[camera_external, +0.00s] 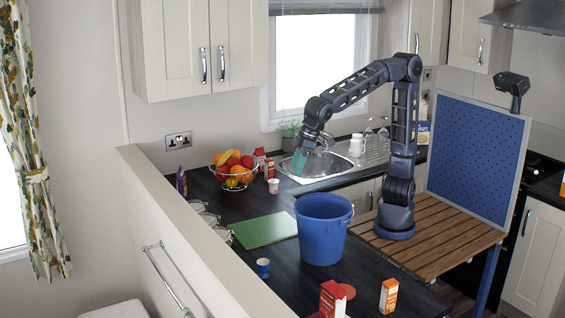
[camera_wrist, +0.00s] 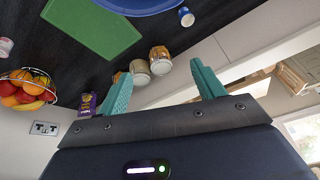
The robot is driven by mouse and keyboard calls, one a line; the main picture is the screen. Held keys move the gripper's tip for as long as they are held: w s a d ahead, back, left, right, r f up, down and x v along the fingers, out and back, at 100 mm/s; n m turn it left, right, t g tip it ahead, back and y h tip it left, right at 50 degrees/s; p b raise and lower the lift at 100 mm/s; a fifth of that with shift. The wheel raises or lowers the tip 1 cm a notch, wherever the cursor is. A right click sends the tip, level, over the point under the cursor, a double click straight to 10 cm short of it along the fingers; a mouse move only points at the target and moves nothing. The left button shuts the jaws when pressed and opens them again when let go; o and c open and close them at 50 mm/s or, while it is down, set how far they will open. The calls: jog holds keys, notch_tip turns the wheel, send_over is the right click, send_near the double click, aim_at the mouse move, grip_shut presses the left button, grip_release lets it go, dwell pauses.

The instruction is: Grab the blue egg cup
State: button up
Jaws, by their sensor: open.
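The blue egg cup (camera_external: 263,267) stands on the dark worktop, left of and in front of the blue bucket. In the wrist view the egg cup (camera_wrist: 186,16) is small at the top, beside the bucket's blue rim. My gripper (camera_external: 305,160) is in the air near the sink, high above the worktop and well behind the egg cup. Its two teal fingers (camera_wrist: 156,88) are wide apart with nothing held between them.
The blue bucket (camera_external: 322,232) stands close to the egg cup. A green board (camera_external: 264,230), jars (camera_external: 222,234), a fruit bowl (camera_external: 234,181) and a red carton (camera_external: 333,299) are on the worktop. A low wall (camera_external: 190,235) runs along its left side.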

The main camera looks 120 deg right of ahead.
jog(key=w+a+f+m+h, duration=0.2)
jog(key=w+a, duration=0.5)
jog(key=w, duration=0.6)
send_near(261, 267)
jog(key=s+d+f, duration=0.1)
jog(key=s+d, duration=0.1)
jog(key=s, duration=0.1)
jog(key=shift+t, duration=0.4)
jog(key=x, duration=0.6)
jog(key=shift+w+f, duration=0.1)
jog(key=shift+w, duration=0.05)
jog(key=shift+w+x, duration=0.15)
jog(key=shift+x, duration=1.15)
jog(key=shift+w+x, duration=0.15)
jog(key=shift+x, duration=1.15)
jog(key=shift+a, duration=0.1)
jog(key=shift+c, duration=0.2)
jog(key=c, duration=1)
